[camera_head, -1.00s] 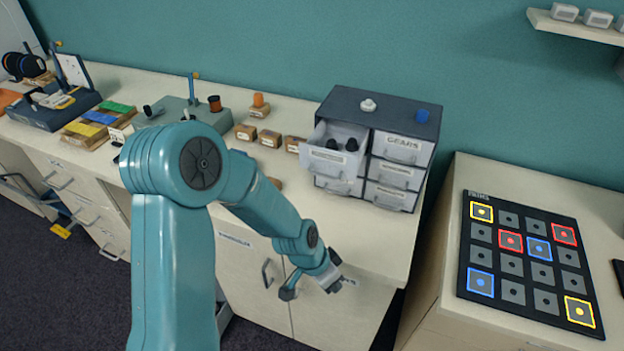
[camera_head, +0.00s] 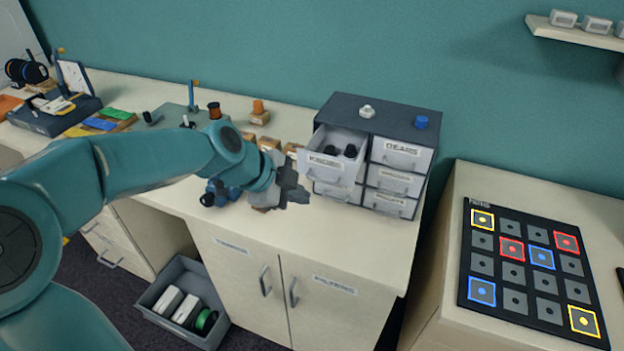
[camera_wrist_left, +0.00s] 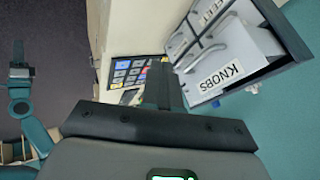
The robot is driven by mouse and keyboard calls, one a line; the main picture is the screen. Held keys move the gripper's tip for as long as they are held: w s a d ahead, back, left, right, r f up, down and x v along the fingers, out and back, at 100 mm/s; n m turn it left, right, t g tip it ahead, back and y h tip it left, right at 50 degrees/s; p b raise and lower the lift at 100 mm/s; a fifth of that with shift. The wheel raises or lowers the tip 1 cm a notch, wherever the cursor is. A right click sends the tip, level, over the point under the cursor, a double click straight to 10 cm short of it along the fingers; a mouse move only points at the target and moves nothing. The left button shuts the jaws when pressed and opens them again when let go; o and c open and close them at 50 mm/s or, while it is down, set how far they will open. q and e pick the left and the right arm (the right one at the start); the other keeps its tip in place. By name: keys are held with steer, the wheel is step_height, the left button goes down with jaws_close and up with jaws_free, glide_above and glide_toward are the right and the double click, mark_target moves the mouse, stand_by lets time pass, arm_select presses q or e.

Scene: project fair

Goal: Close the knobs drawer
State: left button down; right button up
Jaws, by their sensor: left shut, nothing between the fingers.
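The knobs drawer (camera_head: 330,163) is the top left drawer of a dark drawer cabinet (camera_head: 385,113). It is pulled out, with dark knobs (camera_head: 350,151) inside. Its KNOBS label also shows in the left wrist view (camera_wrist_left: 221,76). My left gripper (camera_head: 300,190) is shut and empty, just left of and in front of the drawer, with a small apparent gap to it. In the left wrist view the fingers (camera_wrist_left: 163,80) point toward the cabinet, with the drawer front to their right. My right gripper is not seen in the head view.
The GEARS drawer (camera_head: 402,154) and the lower drawers look closed. Small wooden blocks (camera_head: 269,140) stand left of the cabinet, near my arm. A white knob (camera_head: 367,111) and a blue knob (camera_head: 421,122) sit on top. The counter in front (camera_head: 340,235) is clear.

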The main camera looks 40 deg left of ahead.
arm_select(q)
steer(key=w+p, duration=0.1)
steer(key=w, duration=0.1)
steer(key=w+f+p, duration=0.1)
steer(key=w, duration=0.2)
steer(key=shift+w+a+f+p, duration=0.1)
steer(key=shift+a+p, duration=0.05)
steer(key=shift+p, duration=0.2)
steer(key=shift+w, duration=0.1)
